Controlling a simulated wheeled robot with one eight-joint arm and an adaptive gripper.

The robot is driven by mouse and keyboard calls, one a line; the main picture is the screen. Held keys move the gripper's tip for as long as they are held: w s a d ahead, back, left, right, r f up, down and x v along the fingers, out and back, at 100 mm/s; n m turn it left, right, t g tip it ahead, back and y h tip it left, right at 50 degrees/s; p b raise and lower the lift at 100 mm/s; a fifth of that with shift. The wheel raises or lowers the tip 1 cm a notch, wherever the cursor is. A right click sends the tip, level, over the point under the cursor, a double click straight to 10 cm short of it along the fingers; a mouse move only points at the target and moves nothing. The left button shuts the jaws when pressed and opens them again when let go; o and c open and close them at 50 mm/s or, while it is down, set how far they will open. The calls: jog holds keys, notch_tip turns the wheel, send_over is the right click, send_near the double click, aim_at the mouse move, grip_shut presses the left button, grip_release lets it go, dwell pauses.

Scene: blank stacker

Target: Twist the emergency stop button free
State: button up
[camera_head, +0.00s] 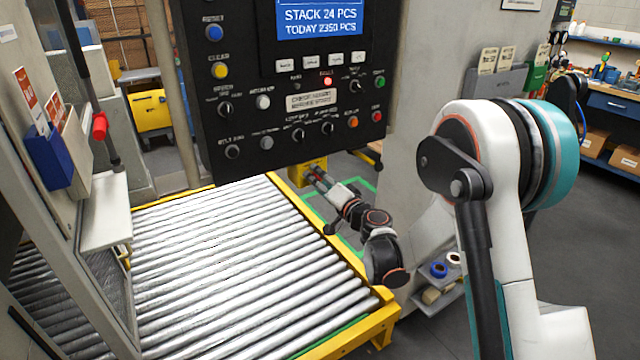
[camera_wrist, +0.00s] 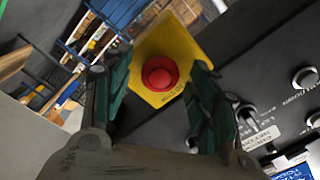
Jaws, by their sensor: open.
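The emergency stop button (camera_wrist: 160,73) is a round red mushroom head on a yellow plate (camera_wrist: 165,42) in the wrist view. My gripper (camera_wrist: 161,68) is open, with one green-grey finger on each side of the button in the picture. Clear yellow shows between the fingertips and the red head, and I cannot tell how far the tips are from the plate. In the head view my gripper (camera_head: 316,172) is small, just below the dark control panel (camera_head: 245,115). I cannot make out the red button there.
The panel carries a blue screen (camera_head: 319,20), several knobs and buttons, and a lit red lamp (camera_head: 327,81). A roller conveyor (camera_head: 220,265) with yellow rails lies below it. A workbench (camera_head: 606,100) stands far right. Grey floor is free at the right.

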jog(key=c, duration=1.1)
jog(key=shift+o, duration=0.2)
jog(key=shift+m, duration=2.9)
